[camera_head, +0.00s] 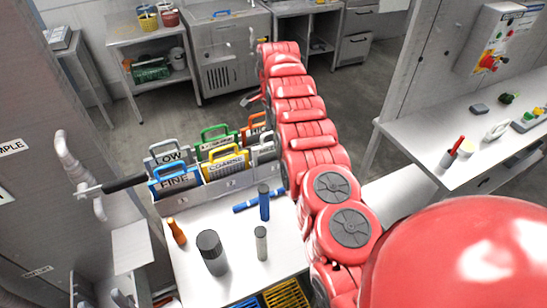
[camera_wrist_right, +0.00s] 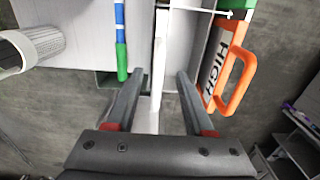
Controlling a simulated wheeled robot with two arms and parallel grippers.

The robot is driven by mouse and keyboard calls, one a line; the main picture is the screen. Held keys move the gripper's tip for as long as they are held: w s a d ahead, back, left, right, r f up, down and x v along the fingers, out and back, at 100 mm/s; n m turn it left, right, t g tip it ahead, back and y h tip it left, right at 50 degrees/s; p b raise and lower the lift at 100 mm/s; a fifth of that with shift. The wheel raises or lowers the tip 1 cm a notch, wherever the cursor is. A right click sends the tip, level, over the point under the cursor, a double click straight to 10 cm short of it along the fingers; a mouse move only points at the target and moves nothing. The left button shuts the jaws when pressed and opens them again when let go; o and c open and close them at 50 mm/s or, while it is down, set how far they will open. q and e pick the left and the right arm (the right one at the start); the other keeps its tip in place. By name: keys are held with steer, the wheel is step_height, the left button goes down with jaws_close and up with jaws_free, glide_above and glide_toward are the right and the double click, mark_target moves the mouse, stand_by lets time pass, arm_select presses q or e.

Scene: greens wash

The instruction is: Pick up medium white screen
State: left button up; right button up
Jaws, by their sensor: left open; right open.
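The holder in the head view carries several labelled screens with handles. A white-grey screen (camera_head: 264,154) stands at its right end, partly hidden by my red arm, and its label is not readable. Another grey-handled screen (camera_head: 166,158) reads LOW. In the right wrist view my right gripper (camera_wrist_right: 160,76) is open, with its fingers on either side of a thin white plate (camera_wrist_right: 157,60) seen edge-on. The fingers look apart from the plate, and I cannot tell its label. My left gripper is not in view.
An orange HIGH screen (camera_wrist_right: 226,72) stands close to the right finger. The blue FINE (camera_head: 175,181), yellow COARSE (camera_head: 226,165) and green (camera_head: 216,143) screens share the grey holder (camera_head: 235,184).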

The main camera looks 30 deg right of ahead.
mark_target(273, 153)
steer(key=shift+s+d+f+p, duration=0.1)
steer(key=shift+f+p, duration=0.5)
steer(key=shift+s+f+p, duration=0.2)
steer(key=shift+f+p, duration=0.6)
steer(key=shift+p, duration=0.2)
steer(key=shift+f+b, duration=0.6)
steer(key=shift+f, duration=0.25)
steer(key=shift+w+f, duration=0.15)
steer(key=shift+f, duration=0.35)
steer(key=shift+r, duration=0.1)
jaws_close()
